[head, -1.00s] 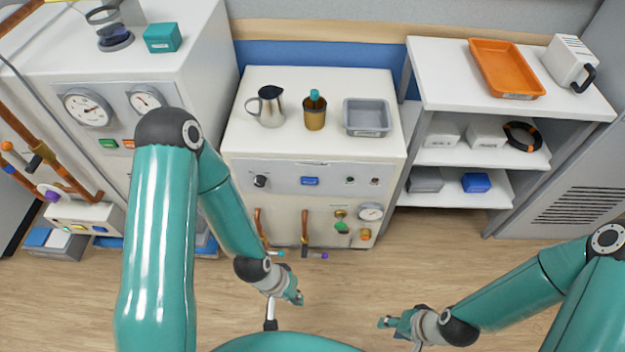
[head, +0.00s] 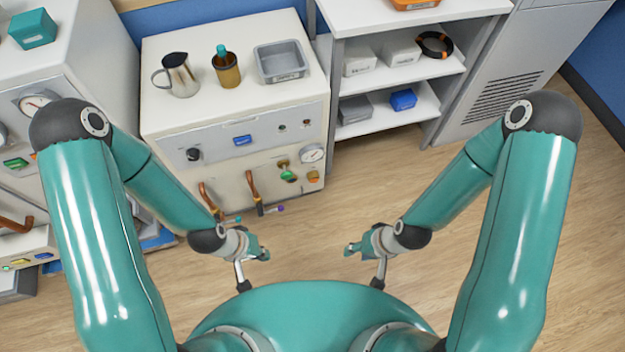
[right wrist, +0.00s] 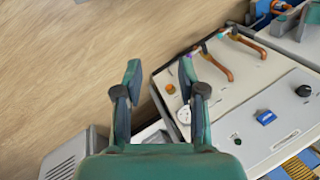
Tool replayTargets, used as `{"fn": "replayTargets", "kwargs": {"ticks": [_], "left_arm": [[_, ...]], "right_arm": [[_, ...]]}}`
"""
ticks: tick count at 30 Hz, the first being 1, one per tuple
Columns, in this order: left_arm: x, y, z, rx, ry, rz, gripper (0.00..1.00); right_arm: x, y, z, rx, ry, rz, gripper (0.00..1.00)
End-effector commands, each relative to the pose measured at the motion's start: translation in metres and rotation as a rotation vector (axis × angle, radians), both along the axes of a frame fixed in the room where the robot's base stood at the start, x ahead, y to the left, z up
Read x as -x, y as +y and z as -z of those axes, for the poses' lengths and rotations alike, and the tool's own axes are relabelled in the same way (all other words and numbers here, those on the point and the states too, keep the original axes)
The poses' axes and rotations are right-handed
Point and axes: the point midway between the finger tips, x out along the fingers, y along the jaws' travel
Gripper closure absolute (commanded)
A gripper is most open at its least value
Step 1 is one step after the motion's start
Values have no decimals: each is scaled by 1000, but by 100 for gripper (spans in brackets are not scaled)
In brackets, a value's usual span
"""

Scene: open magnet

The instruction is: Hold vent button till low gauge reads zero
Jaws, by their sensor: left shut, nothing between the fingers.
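A white cabinet (head: 240,70) stands ahead. Its front has a blue button (head: 243,140), a black knob (head: 193,154) and a small round gauge (head: 312,153); the gauge's reading is too small to tell. In the right wrist view the blue button (right wrist: 265,117) and gauge (right wrist: 184,114) also show. A left cabinet carries another gauge (head: 36,103) and a green button (head: 15,163), partly behind my left arm. Which button is the vent one I cannot tell. My left gripper (head: 263,253) is shut and empty; my right gripper (head: 350,248) is open and empty. Both are apart from the cabinets.
A metal jug (head: 180,76), a brown bottle (head: 227,70) and a grey tray (head: 280,76) stand on the middle cabinet. Copper pipe handles (head: 253,188) stick out below its panel. A shelf unit (head: 400,62) stands to its right. The wooden floor before me is clear.

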Motion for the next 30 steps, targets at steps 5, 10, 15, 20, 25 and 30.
{"fn": "replayTargets", "kwargs": {"ticks": [5,10,15,20,25,30], "left_arm": [[0,0,0,0,0,0,100],[0,0,0,0,0,0,100],[0,0,0,0,0,0,100],[0,0,0,0,0,0,100],[0,0,0,0,0,0,100],[0,0,0,0,0,0,100]], "right_arm": [[0,0,0,0,0,0,60],[0,0,0,0,0,0,60],[0,0,0,0,0,0,65],[0,0,0,0,0,0,92],[0,0,0,0,0,0,100],[0,0,0,0,0,0,100]]}}
